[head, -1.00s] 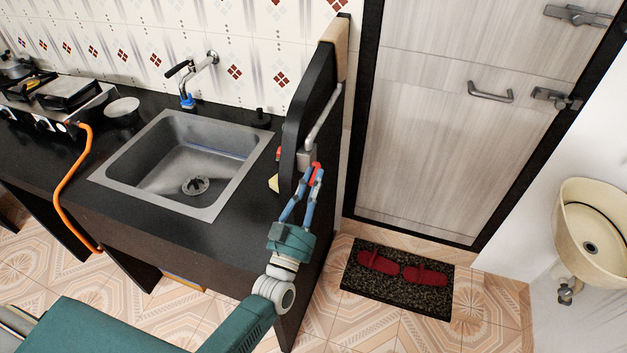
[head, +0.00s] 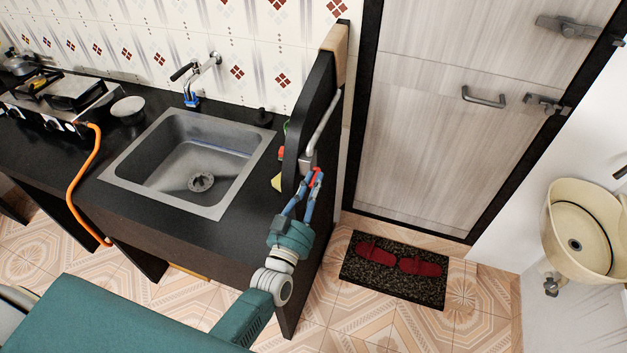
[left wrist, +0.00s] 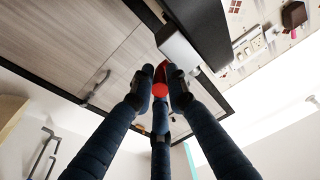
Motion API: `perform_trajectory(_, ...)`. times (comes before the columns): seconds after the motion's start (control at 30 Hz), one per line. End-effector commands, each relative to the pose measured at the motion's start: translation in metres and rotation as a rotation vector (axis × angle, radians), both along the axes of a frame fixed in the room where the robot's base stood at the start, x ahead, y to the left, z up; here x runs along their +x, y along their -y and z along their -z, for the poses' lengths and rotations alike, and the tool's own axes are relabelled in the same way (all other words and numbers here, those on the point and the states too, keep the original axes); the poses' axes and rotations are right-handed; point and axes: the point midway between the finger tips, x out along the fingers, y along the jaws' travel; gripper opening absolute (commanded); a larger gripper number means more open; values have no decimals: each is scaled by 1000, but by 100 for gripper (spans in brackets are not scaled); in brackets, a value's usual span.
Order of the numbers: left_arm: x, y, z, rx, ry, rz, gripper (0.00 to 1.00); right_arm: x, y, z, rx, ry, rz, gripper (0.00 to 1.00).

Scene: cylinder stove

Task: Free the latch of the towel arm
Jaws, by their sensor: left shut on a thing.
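The towel arm (head: 324,118) is a grey metal bar on the side of the black upright panel, slanting down to a grey bracket block (head: 306,163). A small red latch (head: 316,171) sits at the block's lower end. My left gripper (head: 316,177), with blue fingers, is shut on the red latch. In the left wrist view, the red latch (left wrist: 160,82) shows between the dark fingertips, just below the pale block (left wrist: 177,46). The fingers hide part of the latch, so its exact position is unclear. My right gripper is not in view.
The black panel (head: 322,90) stands at the counter's right end, beside the sink (head: 185,165). A closed door (head: 430,130) is behind to the right. A dark mat (head: 395,270) with red slippers lies on the floor. A cream basin (head: 583,232) hangs at far right.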

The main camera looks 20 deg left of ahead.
Motion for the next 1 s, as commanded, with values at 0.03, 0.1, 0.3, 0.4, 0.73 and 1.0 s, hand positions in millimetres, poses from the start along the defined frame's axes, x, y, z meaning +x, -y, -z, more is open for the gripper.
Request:
perform_trajectory(0.03,0,0,-1,0,3,0,0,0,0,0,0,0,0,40)
perform_trajectory(0.1,0,0,-1,0,3,0,0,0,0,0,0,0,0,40)
perform_trajectory(0.3,0,0,-1,0,3,0,33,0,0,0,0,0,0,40)
perform_trajectory(0.4,0,0,-1,0,2,-1,33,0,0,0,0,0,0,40)
perform_trajectory(0.73,-30,-1,6,0,-2,0,33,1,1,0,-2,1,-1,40)
perform_trajectory(1.0,-86,-3,16,0,-1,0,33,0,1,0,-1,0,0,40)
